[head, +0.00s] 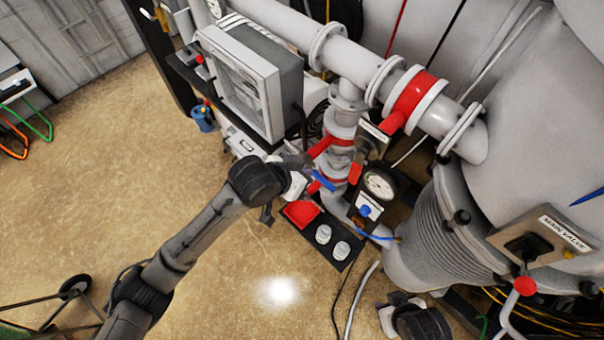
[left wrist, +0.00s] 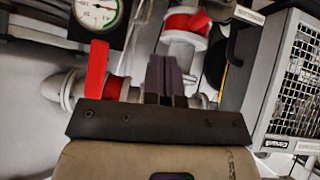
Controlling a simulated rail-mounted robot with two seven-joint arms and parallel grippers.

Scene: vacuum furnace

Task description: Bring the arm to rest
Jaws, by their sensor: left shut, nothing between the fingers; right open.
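My left arm reaches in from the lower left of the head view, its wrist beside the red-handled valves. My left gripper (left wrist: 171,78) is shut and empty in the left wrist view, with its two dark fingers together. It points at the pipework, with a red valve handle (left wrist: 97,68) left of the fingers. I cannot tell whether it touches the pipe behind. My right gripper (head: 390,310) is at the bottom of the head view, low beside the bellows. It is open, and only part of it shows.
A dial gauge (head: 380,186) is right of my left wrist. A grey cabinet (head: 240,80) stands behind. The main valve box (head: 535,245) is at right. Floor at left is largely clear.

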